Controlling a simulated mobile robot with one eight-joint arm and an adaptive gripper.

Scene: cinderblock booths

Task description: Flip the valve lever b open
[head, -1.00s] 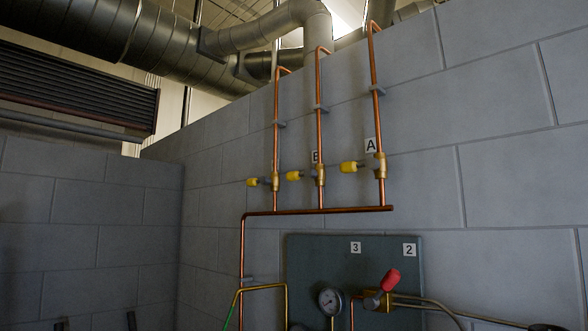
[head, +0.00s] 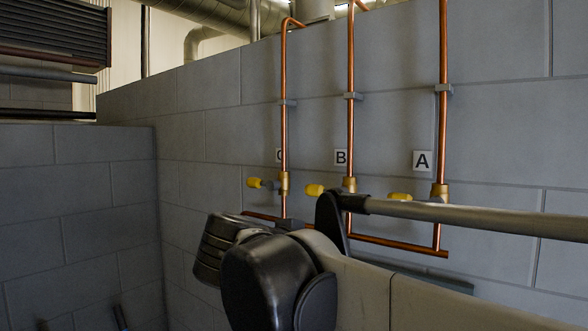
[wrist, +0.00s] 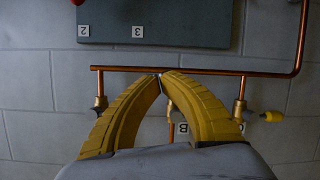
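Valve lever b (head: 315,190) has a yellow grip pointing left, across its upright copper pipe, by the B label (head: 341,157). Its brass body (head: 349,185) is partly behind my arm. In the upside-down wrist view, my gripper (wrist: 161,75) has its yellow fingers brought together at the tips, with no held object visible. The fingertips are in front of the horizontal copper pipe (wrist: 125,69). The B label (wrist: 182,128) is partly covered by the right finger, and lever b is hidden there.
Lever A (head: 400,196) and lever C (head: 255,183) flank it, also pointing left. Lever C also shows in the wrist view (wrist: 272,116). A dark panel (wrist: 195,22) with number labels and the cinderblock wall (head: 500,130) are close by.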

